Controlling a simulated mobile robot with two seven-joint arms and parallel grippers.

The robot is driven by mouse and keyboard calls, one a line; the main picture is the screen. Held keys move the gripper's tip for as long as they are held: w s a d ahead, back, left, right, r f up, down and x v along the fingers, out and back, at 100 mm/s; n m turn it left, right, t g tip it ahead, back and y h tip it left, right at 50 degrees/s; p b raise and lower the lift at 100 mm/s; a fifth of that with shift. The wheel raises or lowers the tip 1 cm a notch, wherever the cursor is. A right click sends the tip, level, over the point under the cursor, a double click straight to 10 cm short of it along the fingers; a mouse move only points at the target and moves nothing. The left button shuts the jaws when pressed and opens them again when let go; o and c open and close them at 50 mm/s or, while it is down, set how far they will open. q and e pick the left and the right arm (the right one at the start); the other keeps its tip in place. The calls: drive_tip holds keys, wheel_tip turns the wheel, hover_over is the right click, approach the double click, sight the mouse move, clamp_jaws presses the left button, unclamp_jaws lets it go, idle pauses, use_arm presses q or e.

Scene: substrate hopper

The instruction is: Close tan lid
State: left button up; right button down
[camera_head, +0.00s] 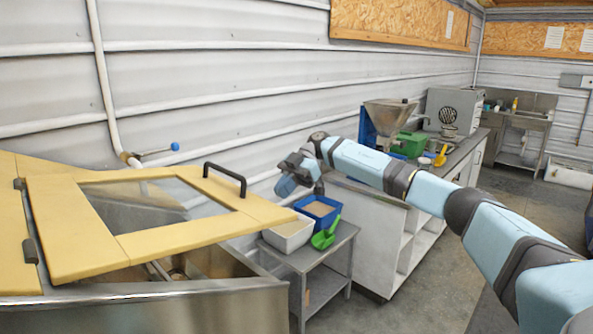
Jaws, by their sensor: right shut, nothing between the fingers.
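The tan lid (72,228) is a flat framed panel with a clear window, in the camera_head view at left. Its dark hinges are on its left side and a black bar handle (228,178) is on its right part. The lid is tilted, partly open: its right side stands above the steel hopper (150,312), and the inside shows through the gap below it. My right gripper (287,184) is small in the view, to the right of the handle and apart from it, shut and empty. My left gripper is not in view.
A small metal table (340,236) right of the hopper holds a white bin (290,238), a blue bin (318,216) and a green scoop (326,236). A white counter (375,235) with machines stands behind my right arm. A corrugated wall is behind. Floor is free at right.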

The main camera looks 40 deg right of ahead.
sight(277, 205)
drive_tip(key=f, duration=0.1)
drive_tip(key=a+f, duration=0.1)
drive_tip(key=f, duration=0.1)
drive_tip(key=shift+s+a+p, duration=0.1)
drive_tip(key=shift+s+p, duration=0.05)
drive_tip(key=shift+p, duration=0.25)
drive_tip(key=shift+f, duration=0.5)
